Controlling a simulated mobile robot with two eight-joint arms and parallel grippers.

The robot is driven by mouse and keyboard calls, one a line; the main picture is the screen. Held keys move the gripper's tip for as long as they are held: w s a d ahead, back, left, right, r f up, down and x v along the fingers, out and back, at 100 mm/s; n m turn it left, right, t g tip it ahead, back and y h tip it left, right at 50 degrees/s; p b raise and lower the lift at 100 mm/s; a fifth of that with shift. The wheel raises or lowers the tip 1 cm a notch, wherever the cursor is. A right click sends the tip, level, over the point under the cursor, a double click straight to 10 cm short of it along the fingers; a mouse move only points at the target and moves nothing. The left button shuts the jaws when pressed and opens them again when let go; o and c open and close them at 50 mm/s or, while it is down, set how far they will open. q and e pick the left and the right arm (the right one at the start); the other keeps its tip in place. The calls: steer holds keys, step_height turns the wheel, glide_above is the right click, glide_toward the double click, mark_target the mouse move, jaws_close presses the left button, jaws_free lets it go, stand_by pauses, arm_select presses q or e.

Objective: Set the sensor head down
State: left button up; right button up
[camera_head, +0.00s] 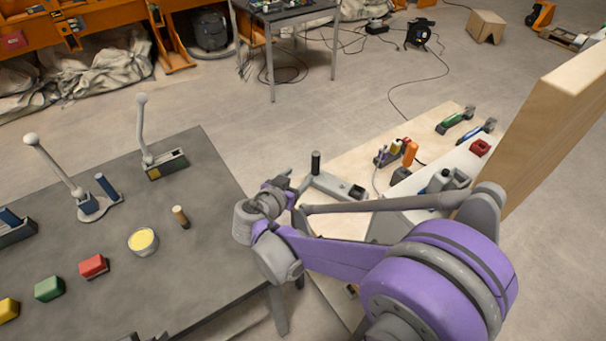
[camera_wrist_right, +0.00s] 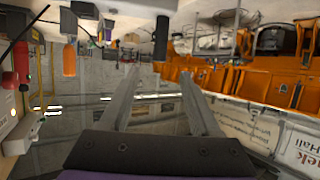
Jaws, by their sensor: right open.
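I cannot tell for sure which thing is the sensor head. A grey elongated piece (camera_head: 332,185) with an upright black cylinder (camera_head: 316,163) lies on the pale wooden board, just right of my right gripper (camera_head: 285,183). In the right wrist view, which looks upside down, a black cylinder (camera_wrist_right: 161,38) shows beyond the fingers. My right gripper (camera_wrist_right: 160,72) is open, with nothing between its fingers. It is at the right edge of the dark table, and my arm hides part of the area behind it. My left gripper is not in view.
The dark table (camera_head: 215,185) holds levers (camera_head: 145,130), a yellow-topped cup (camera_head: 143,241), a small peg (camera_head: 181,216) and coloured blocks (camera_head: 94,265). On the right board are an orange bottle (camera_head: 410,154) and tools. A tall wooden panel (camera_head: 550,130) bounds the right side.

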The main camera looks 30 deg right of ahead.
steer(key=s+a+f+n+g+y, duration=0.1)
steer(key=s+a+n+y, duration=0.3)
steer(key=s, duration=0.6)
steer(key=s+a+f+n+g+y, duration=0.1)
steer(key=s+a+f+n+y, duration=0.2)
steer(key=s+n+y, duration=0.3)
steer(key=s+a+y, duration=0.1)
steer(key=s, duration=0.3)
steer(key=shift+s+f+n, duration=0.15)
steer(key=shift+n, duration=0.15)
steer(key=shift+a, duration=0.1)
steer(key=shift+c, duration=1.1)
steer(key=shift+s+f, duration=0.1)
